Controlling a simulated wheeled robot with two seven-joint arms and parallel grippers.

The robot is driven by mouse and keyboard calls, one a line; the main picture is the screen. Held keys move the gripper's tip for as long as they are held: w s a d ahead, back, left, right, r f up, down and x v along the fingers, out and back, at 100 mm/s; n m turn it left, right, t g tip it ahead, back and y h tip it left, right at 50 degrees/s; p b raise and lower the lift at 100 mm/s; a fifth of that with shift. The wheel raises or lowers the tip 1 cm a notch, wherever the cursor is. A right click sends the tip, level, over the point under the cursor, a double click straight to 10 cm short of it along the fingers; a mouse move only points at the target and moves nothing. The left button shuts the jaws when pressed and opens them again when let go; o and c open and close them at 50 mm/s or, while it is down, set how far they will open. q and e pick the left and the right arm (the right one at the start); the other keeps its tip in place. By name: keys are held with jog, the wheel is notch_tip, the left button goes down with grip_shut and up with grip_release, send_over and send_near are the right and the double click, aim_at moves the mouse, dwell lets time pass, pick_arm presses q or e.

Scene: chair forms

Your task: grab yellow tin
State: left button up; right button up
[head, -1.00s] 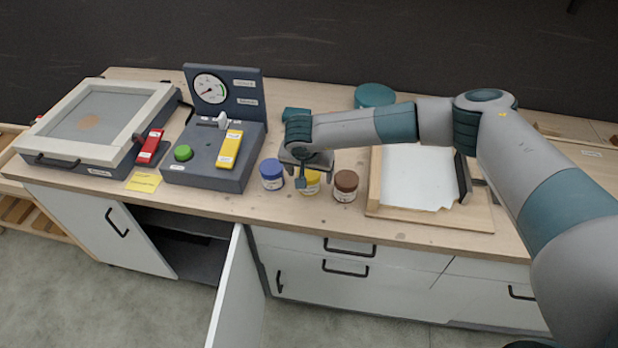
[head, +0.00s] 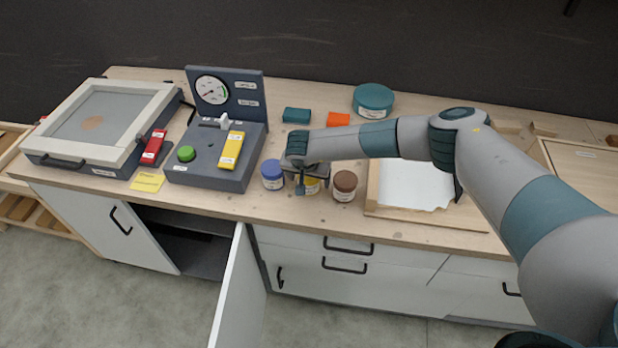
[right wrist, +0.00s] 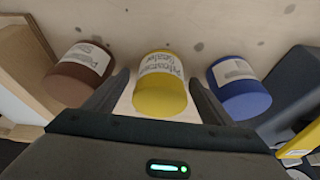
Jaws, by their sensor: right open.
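The yellow tin (head: 312,185) stands on the wooden bench between a blue tin (head: 272,175) and a brown tin (head: 344,186). In the head view it is mostly hidden by my right gripper (head: 302,182), which is over it. In the right wrist view the yellow tin (right wrist: 160,95) with its white label lies between the two open fingers of my right gripper (right wrist: 158,92), with a gap on each side. The brown tin (right wrist: 80,73) is left of the fingers and the blue tin (right wrist: 240,88) right. My left gripper is not in view.
A dark control box (head: 210,165) with a gauge stands left of the blue tin. A wooden tray (head: 430,216) with white sheet is right of the brown tin. Behind are a teal round tin (head: 373,98), a teal block (head: 296,115) and an orange piece (head: 338,119). A cabinet door (head: 240,285) hangs open below.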

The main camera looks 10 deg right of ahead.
jog(key=shift+c, duration=0.2)
jog(key=c, duration=1.2)
jog(key=shift+r, duration=0.1)
jog(key=shift+w+r+b, duration=0.1)
jog(key=shift+r+b, duration=0.25)
jog(key=shift+r, duration=0.1)
notch_tip(320, 180, up, 7)
jog(key=b, duration=0.3)
jog(key=shift+r, duration=0.2)
jog(key=shift+r+b, duration=0.4)
jog(key=shift+r, duration=0.4)
